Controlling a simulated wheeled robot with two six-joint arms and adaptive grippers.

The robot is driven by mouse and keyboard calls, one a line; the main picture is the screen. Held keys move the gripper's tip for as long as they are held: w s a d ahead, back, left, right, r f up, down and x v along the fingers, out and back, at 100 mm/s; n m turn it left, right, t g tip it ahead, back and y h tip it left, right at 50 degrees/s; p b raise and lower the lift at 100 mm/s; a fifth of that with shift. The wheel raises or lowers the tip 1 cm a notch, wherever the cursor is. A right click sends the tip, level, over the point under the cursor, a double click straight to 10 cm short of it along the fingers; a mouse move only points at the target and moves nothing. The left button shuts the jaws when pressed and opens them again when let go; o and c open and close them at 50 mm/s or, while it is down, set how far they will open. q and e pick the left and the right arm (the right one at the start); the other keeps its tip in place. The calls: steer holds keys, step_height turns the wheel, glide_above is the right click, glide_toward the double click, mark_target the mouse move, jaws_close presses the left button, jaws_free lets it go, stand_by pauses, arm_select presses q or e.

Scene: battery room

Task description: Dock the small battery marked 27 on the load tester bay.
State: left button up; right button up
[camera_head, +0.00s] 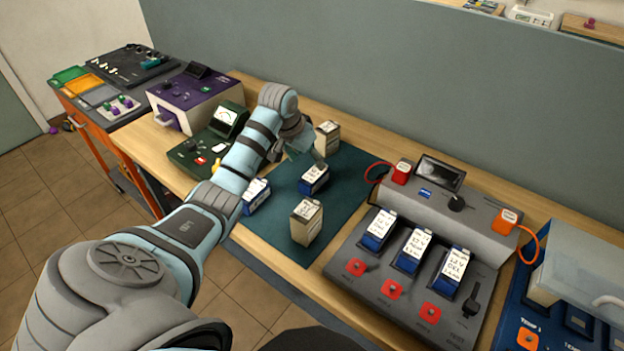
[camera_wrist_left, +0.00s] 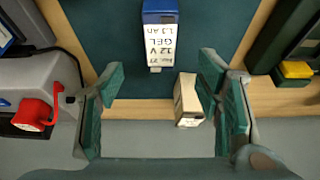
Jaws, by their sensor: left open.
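My left gripper (camera_head: 302,150) is open and empty above the back of the green mat (camera_head: 345,182); its fingers (camera_wrist_left: 162,72) spread wide in the wrist view. A small blue battery (camera_head: 315,181) with a white label stands below and in front of it; it also shows at the top of the wrist view (camera_wrist_left: 160,28), reading 12 V GEL. A beige battery (camera_head: 327,140) stands behind; in the wrist view it (camera_wrist_left: 187,102) shows between the fingers. Another beige battery (camera_head: 306,222) and a blue one (camera_head: 257,194) stand nearer. My right gripper is not in view.
A dark green device with a gauge (camera_head: 212,140) stands left of the mat, a purple box (camera_head: 190,97) beyond it. A grey unit (camera_head: 400,275) at right holds three blue batteries, with red clamps and cables. A blue case with a clear cover (camera_head: 587,265) is far right.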

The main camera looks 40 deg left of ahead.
mark_target(314, 173)
arm_select(q)
steer(key=b+x, duration=0.1)
steer(key=x, duration=0.8)
steer(key=shift+f+b, duration=0.4)
steer(key=shift+a+r, duration=0.1)
steer(key=shift+r, duration=0.05)
jaws_close()
